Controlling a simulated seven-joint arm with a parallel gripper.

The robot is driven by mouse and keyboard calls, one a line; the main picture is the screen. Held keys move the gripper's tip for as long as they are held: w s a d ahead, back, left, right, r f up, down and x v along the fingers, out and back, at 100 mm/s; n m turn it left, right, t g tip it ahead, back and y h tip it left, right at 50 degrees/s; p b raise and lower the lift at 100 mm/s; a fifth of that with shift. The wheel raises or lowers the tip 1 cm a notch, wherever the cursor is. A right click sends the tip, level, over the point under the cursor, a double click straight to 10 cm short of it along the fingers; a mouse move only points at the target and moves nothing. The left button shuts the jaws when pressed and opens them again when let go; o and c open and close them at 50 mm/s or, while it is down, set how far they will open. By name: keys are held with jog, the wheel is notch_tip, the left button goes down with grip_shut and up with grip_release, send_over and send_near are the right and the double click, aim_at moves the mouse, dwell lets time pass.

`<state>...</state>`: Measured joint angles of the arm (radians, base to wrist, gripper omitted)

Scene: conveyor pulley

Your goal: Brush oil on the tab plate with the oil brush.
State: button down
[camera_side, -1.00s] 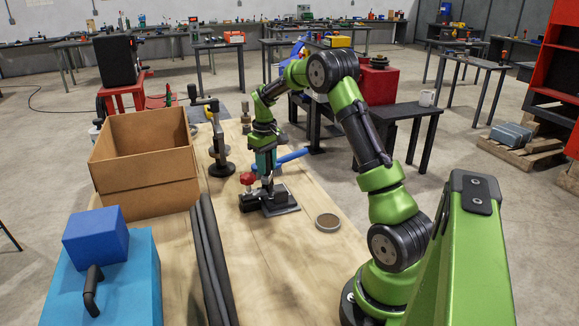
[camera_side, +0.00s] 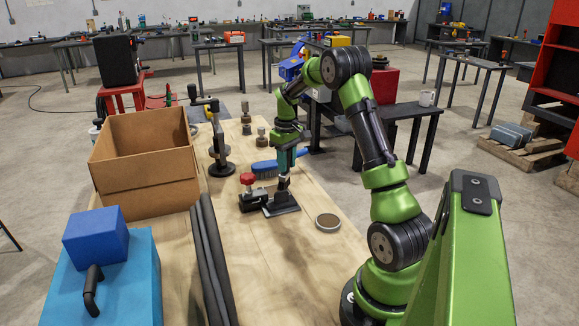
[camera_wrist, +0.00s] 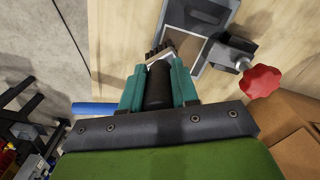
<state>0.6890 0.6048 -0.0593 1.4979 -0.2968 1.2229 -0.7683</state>
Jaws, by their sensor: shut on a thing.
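My gripper (camera_wrist: 158,88) is shut on the black handle of the oil brush (camera_wrist: 159,85), whose bristles point down and away from the fingers. The gripper also shows in the side view (camera_side: 285,165), with the brush head just below its fingertips. The tab plate (camera_side: 281,207) is a dark flat plate on the wooden table; it shows in the wrist view (camera_wrist: 200,12) beyond the bristles. The bristles are at the plate's near edge in the wrist view. I cannot tell whether they touch it.
A clamp with a red knob (camera_side: 248,178) stands left of the plate. A blue-handled brush (camera_side: 268,167) lies behind. A round tin (camera_side: 327,222) sits to the right. A cardboard box (camera_side: 145,180) and dark tubes (camera_side: 212,260) take up the left.

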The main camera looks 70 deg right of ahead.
jog(key=shift+s+a, duration=0.2)
jog(key=shift+s, duration=0.2)
jog(key=shift+w+a+f, duration=0.15)
jog(key=shift+w+a, duration=2.55)
jog(key=shift+a, duration=0.15)
notch_tip(320, 180, up, 6)
jog(key=shift+d, duration=0.25)
jog(key=shift+s, duration=0.1)
notch_tip(320, 180, up, 3)
jog(key=shift+r, duration=0.1)
